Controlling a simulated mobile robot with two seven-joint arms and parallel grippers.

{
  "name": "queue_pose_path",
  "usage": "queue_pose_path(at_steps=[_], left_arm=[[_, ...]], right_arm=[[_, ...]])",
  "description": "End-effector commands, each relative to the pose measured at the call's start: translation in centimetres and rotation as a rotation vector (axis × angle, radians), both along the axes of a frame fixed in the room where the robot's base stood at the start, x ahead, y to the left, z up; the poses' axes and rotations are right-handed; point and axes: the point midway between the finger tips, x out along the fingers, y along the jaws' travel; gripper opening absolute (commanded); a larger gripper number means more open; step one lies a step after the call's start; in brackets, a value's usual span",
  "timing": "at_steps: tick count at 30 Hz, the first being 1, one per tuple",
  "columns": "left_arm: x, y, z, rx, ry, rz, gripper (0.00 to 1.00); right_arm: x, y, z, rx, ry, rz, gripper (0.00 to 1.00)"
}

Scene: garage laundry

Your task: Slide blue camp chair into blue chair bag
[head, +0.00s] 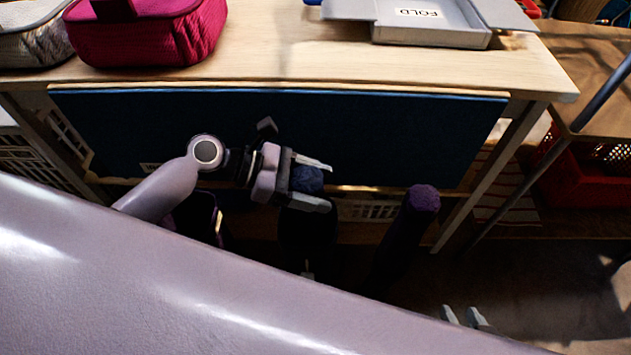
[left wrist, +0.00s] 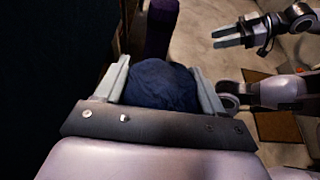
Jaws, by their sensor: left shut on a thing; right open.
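My left gripper (head: 315,183) is shut on a dark blue rounded bundle (head: 306,179), which looks like the top end of the blue camp chair. In the left wrist view the blue bundle (left wrist: 162,84) fills the space between both fingers. A very dark upright shape (head: 306,238) stands just below the gripper; I cannot tell whether it is the blue chair bag or the chair's lower part. My right gripper (head: 466,318) is open and empty at the lower right of the head view. It also shows in the left wrist view (left wrist: 226,36), apart from the bundle.
A purple upright roll (head: 423,199) stands to the right of the bundle. A wooden table (head: 290,40) with a dark blue front panel (head: 390,130) is behind. On it are a magenta basket (head: 150,38) and a grey folding board (head: 430,30). Floor at lower right is clear.

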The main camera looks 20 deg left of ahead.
Motion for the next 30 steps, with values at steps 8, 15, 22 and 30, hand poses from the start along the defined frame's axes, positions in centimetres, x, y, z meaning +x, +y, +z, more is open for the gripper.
queue_pose_path(at_steps=[8, 15, 22, 30], left_arm=[[0.1, -0.1, -0.1, -0.005, -0.004, 0.0, 0.98], [-0.2, 0.2, -0.7, 0.005, 0.006, 0.0, 0.98], [-0.8, 2.8, 0.7, 0.004, 0.004, 0.002, 0.98], [-1.7, 5.9, 2.2, -0.001, 0.0, 0.001, 0.98]], right_arm=[[0.0, 0.0, 0.1, 0.0, -0.001, 0.0, 0.43], [0.0, 0.0, 0.1, 0.0, -0.002, 0.0, 0.43], [0.0, 0.0, 0.6, -0.001, -0.002, 0.0, 0.43], [0.0, -0.1, 0.9, -0.002, -0.002, 0.0, 0.43]])
